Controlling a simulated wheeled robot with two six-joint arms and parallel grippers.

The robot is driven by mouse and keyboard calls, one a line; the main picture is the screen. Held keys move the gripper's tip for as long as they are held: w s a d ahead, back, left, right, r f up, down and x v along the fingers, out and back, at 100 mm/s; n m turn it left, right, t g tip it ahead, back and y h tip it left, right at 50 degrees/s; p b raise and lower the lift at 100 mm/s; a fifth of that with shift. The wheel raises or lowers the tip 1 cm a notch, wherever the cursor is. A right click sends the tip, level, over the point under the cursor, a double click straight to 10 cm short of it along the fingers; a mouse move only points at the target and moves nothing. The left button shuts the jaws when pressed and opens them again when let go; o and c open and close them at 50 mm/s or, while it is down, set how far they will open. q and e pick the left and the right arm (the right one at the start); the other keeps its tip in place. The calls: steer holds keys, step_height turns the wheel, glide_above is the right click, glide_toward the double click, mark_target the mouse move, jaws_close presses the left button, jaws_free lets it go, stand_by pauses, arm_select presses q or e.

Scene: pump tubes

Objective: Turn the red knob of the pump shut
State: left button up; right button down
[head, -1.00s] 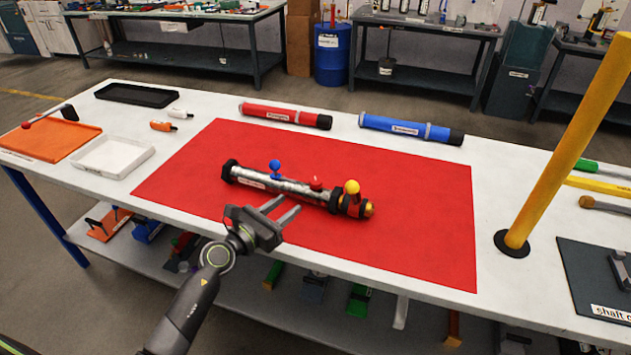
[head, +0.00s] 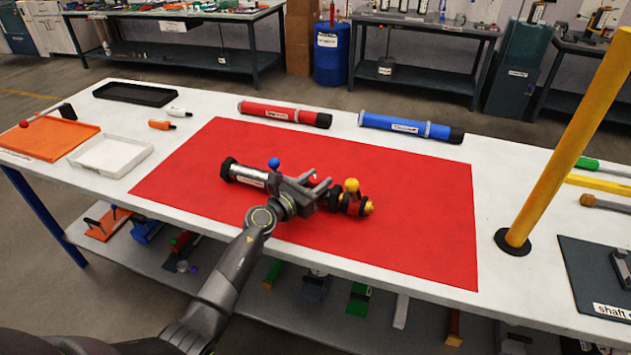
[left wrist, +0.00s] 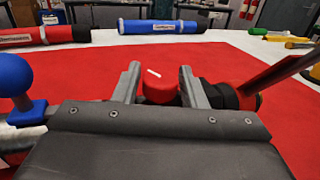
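The pump (head: 247,176), a silver tube with black end rings, lies on the red mat (head: 420,220). My left gripper (head: 320,184) reaches over its middle from the front and hides part of the tube. In the left wrist view, the red knob (left wrist: 160,90) with a white mark on top sits between the two fingers (left wrist: 159,72). The fingers stand either side of it with what looks like a narrow gap, so the gripper appears open around it. Contact is hard to tell. My right gripper is not in view.
A blue ball knob (head: 274,163) stands left of my gripper and a yellow knob (head: 351,185) right of it. Red (head: 285,115) and blue (head: 411,128) tubes lie behind the mat. A yellow post (head: 565,145) stands at the right. The mat around the pump is clear.

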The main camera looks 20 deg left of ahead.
arm_select(q)
steer(key=shift+c, duration=0.5)
steer(key=c, duration=0.5)
steer(key=shift+c, duration=0.4)
steer(key=n+y+p, duration=0.1)
steer(key=p, duration=0.1)
steer(key=n+t+y+p, duration=0.1)
steer(key=y+p, duration=0.1)
steer(key=shift+d+r, duration=0.1)
steer(key=shift+r, duration=0.2)
steer(key=n+y+p, duration=0.2)
steer(key=y, duration=0.1)
steer(key=shift+f, duration=0.15)
steer(key=shift+f+n+y+p, duration=0.15)
steer(key=shift+n+y+p, duration=0.25)
steer(key=shift+n+y, duration=0.75)
steer(key=shift+y, duration=0.45)
steer(key=o, duration=0.7)
